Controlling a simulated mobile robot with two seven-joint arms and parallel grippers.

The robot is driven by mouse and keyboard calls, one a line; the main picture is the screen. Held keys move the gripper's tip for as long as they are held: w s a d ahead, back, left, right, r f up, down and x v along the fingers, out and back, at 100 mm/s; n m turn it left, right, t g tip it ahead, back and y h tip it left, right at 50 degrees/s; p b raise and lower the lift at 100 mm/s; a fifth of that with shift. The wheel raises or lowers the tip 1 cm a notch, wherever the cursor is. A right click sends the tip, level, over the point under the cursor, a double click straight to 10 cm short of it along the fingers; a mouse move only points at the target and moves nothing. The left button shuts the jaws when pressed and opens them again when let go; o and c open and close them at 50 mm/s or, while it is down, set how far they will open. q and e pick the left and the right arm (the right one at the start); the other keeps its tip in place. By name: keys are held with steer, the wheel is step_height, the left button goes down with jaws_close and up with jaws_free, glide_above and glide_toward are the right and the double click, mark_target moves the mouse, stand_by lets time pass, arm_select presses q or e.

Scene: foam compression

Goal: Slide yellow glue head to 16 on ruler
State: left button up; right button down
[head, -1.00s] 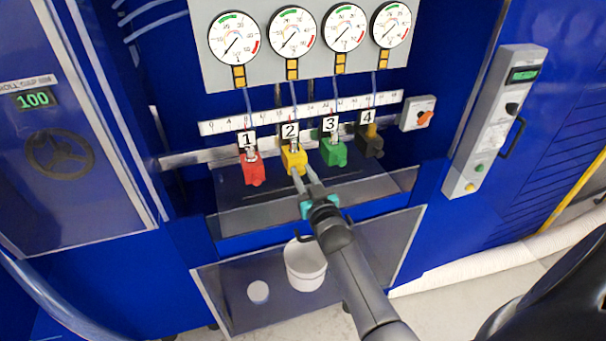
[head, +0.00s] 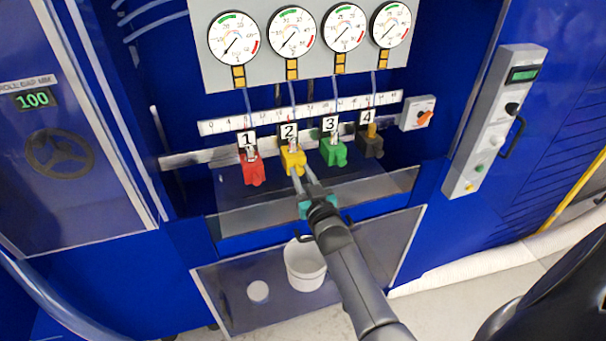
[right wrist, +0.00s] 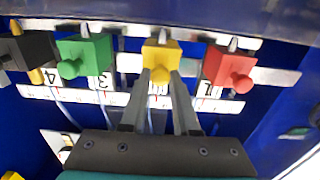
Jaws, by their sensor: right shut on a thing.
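The yellow glue head (head: 293,160) hangs on the rail under its label 2, between the red glue head (head: 252,168) and the green glue head (head: 333,152). My right gripper (head: 298,172) reaches up from below and is shut on the yellow head. In the right wrist view the yellow head (right wrist: 160,58) sits between the fingertips (right wrist: 161,75). The white ruler (head: 220,126) runs behind and above the heads; its numbers are too small to read surely, and label 2 covers part of it. My left gripper is not in view.
A black glue head (head: 370,145) with label 4 is at the rail's right. A switch box (head: 417,113) stands at the ruler's right end. A clear shelf (head: 235,215) lies below the heads, and a white bucket (head: 305,265) stands lower. Gauges (head: 292,34) hang above.

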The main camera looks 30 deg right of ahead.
steer(key=shift+w+a, duration=0.25)
steer(key=shift+a, duration=0.95)
steer(key=c, duration=0.7)
jaws_free()
steer(key=shift+d, duration=0.1)
steer(key=shift+s, duration=0.1)
steer(key=v, duration=1.5)
steer(key=shift+s, duration=0.1)
